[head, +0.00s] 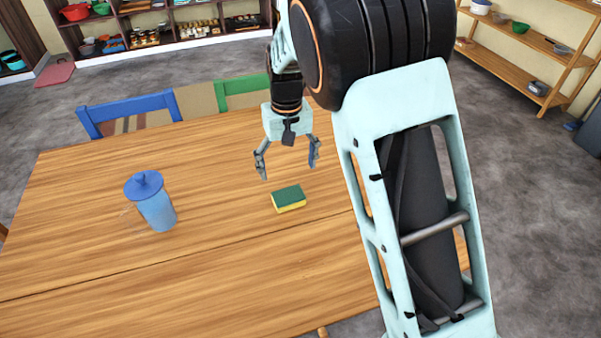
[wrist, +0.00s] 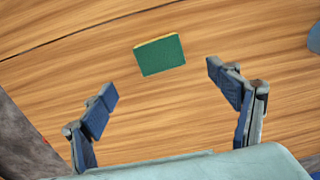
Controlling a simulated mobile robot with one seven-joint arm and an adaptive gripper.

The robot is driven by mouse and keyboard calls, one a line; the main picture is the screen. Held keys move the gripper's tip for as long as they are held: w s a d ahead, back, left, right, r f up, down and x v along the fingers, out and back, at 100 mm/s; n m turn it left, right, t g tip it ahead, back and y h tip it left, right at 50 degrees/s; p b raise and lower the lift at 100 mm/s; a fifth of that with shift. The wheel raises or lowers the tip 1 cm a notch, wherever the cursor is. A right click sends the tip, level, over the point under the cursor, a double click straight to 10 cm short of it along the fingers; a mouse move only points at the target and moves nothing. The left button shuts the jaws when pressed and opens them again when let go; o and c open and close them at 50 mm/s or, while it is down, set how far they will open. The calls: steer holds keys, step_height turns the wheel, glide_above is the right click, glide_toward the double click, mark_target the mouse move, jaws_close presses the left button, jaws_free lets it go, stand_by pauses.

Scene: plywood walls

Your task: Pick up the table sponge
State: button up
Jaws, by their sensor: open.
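The sponge (head: 288,198) lies flat on the wooden table, green on top and yellow below. It also shows in the wrist view (wrist: 160,56), green face up, a little beyond the fingertips and between their lines. My gripper (head: 288,171) is open and empty above the table, just behind the sponge in the head view. Its two blue-padded fingers (wrist: 163,85) are wide apart in the wrist view. The gripper does not touch the sponge.
The wooden table (head: 100,265) is mostly bare. A blue lidded pitcher (head: 156,208) stands to the left of the sponge. Blue (head: 130,106) and green (head: 241,86) chairs stand at the far edge. Shelves line the back (head: 165,22) and right.

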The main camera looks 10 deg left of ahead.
glide_above(289, 195)
steer(key=shift+n, duration=0.4)
steer(key=f, duration=0.5)
steer(key=shift+a+f, duration=0.2)
steer(key=shift+d+f, duration=0.15)
steer(key=shift+f, duration=2.95)
steer(key=shift+c, duration=0.4)
steer(key=c, duration=1)
